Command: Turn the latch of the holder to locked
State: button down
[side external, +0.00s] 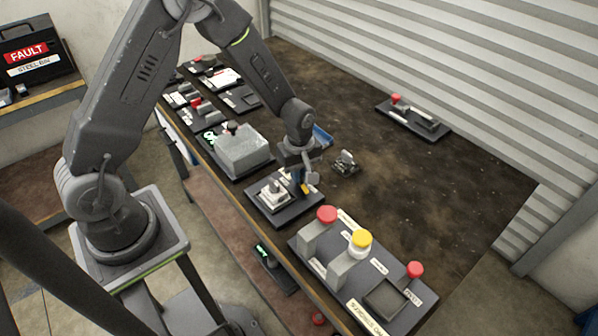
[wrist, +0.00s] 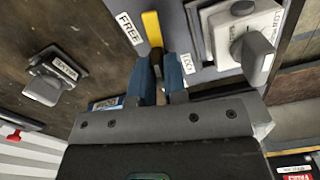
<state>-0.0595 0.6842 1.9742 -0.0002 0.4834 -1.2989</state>
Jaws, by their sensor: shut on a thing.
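The holder (side external: 283,211) is a dark plate near the front edge of the bench, with a pale block (side external: 272,194) on it. The block also shows at the upper right of the wrist view (wrist: 240,35). The yellow latch (wrist: 152,28) is a short lever at the holder's edge, between a label reading FREE (wrist: 130,28) and a label that seems to read LOCK (wrist: 188,63). It is small in the side view (side external: 304,188). My gripper (wrist: 161,62) has its blue fingers shut on the latch's near end; they hide that end.
A panel with red and yellow buttons (side external: 361,240) stands close in front of the holder. A grey box (side external: 243,150) sits behind it. A small metal fixture (side external: 345,163) is to the right, also in the wrist view (wrist: 55,78). The brown bench beyond is mostly clear.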

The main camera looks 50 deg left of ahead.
jog(key=m, duration=0.4)
jog(key=shift+m, duration=0.3)
jog(key=m, duration=0.3)
jog(key=shift+m, duration=0.4)
jog(key=m, duration=0.3)
jog(key=shift+m, duration=2)
jog(key=c, duration=1.2)
grip_release()
jog(key=shift+o, duration=0.2)
